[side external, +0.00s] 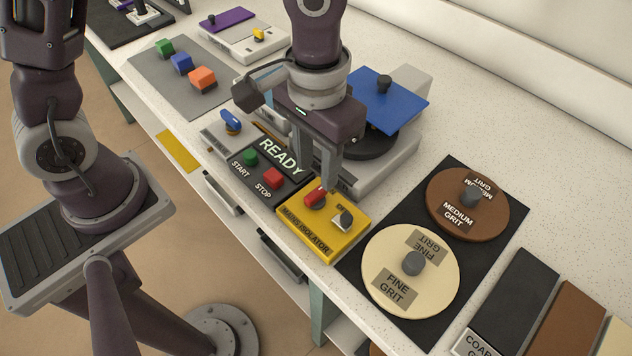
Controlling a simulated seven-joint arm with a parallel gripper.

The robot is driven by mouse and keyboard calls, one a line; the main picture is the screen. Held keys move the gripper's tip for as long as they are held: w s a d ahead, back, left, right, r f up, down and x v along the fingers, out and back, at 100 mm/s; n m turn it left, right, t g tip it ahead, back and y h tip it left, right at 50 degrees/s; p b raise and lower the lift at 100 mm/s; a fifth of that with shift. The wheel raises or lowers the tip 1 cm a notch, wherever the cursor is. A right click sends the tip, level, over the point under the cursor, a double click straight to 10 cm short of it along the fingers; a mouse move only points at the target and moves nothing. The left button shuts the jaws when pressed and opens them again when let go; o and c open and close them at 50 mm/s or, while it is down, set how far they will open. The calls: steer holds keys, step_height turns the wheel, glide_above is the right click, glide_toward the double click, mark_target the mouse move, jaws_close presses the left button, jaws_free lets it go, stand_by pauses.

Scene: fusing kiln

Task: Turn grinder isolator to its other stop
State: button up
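A yellow box (304,243) marked MAINS ISOLATOR sits near the counter's front edge. It carries a red rotary knob (315,197) on its left and a dark and silver knob (342,218) on its right. A small label by the right knob is mostly unreadable. My gripper (320,180) points down just above and behind the red knob. Its two fingers look apart, with nothing visible between them. Whether a fingertip touches the knob cannot be told from this angle.
A READY panel (289,181) with green START and red STOP buttons adjoins the box's left. A grinder with a blue plate (368,97) stands behind. Grit discs (438,281) lie on a black mat at right. Free counter lies behind.

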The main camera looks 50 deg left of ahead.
mark_target(316, 192)
step_height(316, 192, down, 6)
steer(key=shift+r, duration=0.2)
jaws_close()
